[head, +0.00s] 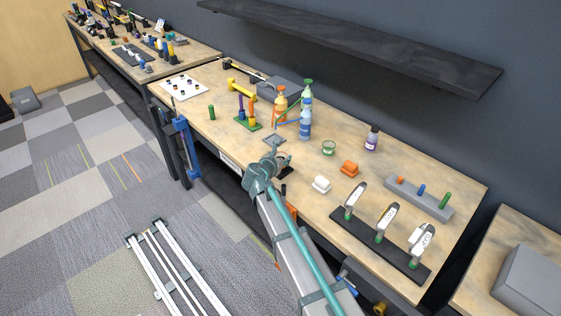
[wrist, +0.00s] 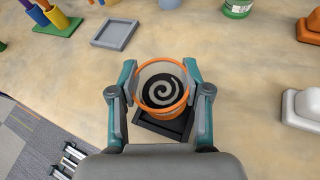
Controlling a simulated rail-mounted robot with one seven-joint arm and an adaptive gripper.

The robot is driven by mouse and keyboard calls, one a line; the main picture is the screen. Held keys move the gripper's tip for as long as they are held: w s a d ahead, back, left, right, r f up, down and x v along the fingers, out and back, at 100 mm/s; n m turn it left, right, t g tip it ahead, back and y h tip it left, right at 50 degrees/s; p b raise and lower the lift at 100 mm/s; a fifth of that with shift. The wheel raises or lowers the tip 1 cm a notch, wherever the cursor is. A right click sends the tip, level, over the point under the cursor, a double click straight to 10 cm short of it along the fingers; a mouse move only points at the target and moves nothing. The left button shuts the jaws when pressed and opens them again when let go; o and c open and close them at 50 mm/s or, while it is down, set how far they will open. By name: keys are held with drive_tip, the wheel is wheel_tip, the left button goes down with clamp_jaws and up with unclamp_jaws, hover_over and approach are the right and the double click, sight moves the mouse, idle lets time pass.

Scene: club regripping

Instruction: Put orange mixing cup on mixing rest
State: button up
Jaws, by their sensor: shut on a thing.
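The orange mixing cup (wrist: 164,118) is in the wrist view, its mouth facing the camera, with a black-and-pale spiral inside. My gripper (wrist: 160,84) is shut on it, one finger on each side. In the head view my gripper (head: 268,166) is over the front of the bench, and the cup is hidden there. A dark square tray (wrist: 178,136) shows below the cup, partly covered by it. I cannot tell whether the cup touches it. An empty grey square tray (wrist: 115,33) lies beyond to the left, also in the head view (head: 274,140). Neither tray is labelled as the mixing rest.
A green stand with coloured tubes (head: 247,124) is at the left. A blue bottle (head: 305,124) and a green tub (head: 329,148) stand behind. White (head: 321,184) and orange (head: 349,169) blocks lie to the right. Bare bench surrounds the trays.

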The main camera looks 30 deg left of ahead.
drive_tip(key=shift+f+p, duration=0.4)
drive_tip(key=shift+f, duration=0.8)
drive_tip(key=shift+f, duration=0.1)
drive_tip(key=o, duration=1.2)
drive_tip(key=b+v, duration=0.3)
drive_tip(key=v, duration=0.9)
drive_tip(key=shift+s, duration=0.1)
